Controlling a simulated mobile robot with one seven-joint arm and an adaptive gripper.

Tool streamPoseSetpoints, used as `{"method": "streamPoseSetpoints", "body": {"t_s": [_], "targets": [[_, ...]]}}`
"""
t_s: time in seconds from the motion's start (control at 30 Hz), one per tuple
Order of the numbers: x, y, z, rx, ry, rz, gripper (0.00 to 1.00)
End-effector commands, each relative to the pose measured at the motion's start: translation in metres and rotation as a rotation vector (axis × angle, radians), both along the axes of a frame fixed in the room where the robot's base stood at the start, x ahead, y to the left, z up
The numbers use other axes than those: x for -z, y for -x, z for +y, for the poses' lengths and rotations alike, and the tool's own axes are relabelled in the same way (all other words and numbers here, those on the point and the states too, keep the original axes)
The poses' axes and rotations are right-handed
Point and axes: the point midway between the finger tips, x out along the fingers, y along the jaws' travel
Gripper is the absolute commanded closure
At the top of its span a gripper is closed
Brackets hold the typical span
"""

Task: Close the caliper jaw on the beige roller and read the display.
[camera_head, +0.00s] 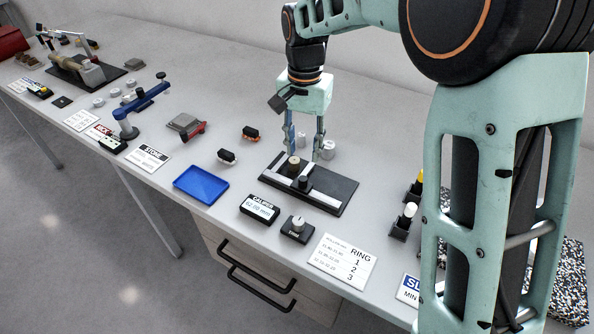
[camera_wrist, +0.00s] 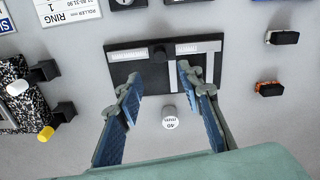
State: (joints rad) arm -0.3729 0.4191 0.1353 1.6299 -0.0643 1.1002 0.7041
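The caliper (camera_head: 335,190) is a black plate with silver bars, also in the wrist view (camera_wrist: 118,85). The beige roller (camera_head: 293,164) stands upright on it near its back left; I cannot make it out in the wrist view. A small black knob (camera_head: 303,183) sits on the caliper, also in the wrist view (camera_wrist: 168,56). The caliper display (camera_head: 260,209) stands in front, with digits that look like 62.00 mm but are small. My gripper (camera_head: 304,155) is open above the caliper's back edge, fingers spread and pointing down, holding nothing; both fingers show in the wrist view (camera_wrist: 160,80).
A blue tray (camera_head: 201,184) and a round-topped block (camera_head: 297,229) are in front and left. Dark holders (camera_head: 404,221) stand at right. Bare table lies behind.

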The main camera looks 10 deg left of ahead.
Motion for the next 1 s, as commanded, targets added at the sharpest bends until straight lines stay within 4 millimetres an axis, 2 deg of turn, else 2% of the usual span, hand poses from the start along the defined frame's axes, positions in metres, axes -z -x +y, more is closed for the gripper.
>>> {"method": "streamPoseSetpoints", "body": {"t_s": [0.5, 0.7, 1.0], "targets": [[0.087, 0.000, 0.000, 0.001, 0.000, 0.002, 0.65], [0.102, 0.000, 0.000, 0.001, -0.001, -0.001, 0.65], [0.103, -0.001, 0.000, 0.001, -0.002, -0.002, 0.67]]}}
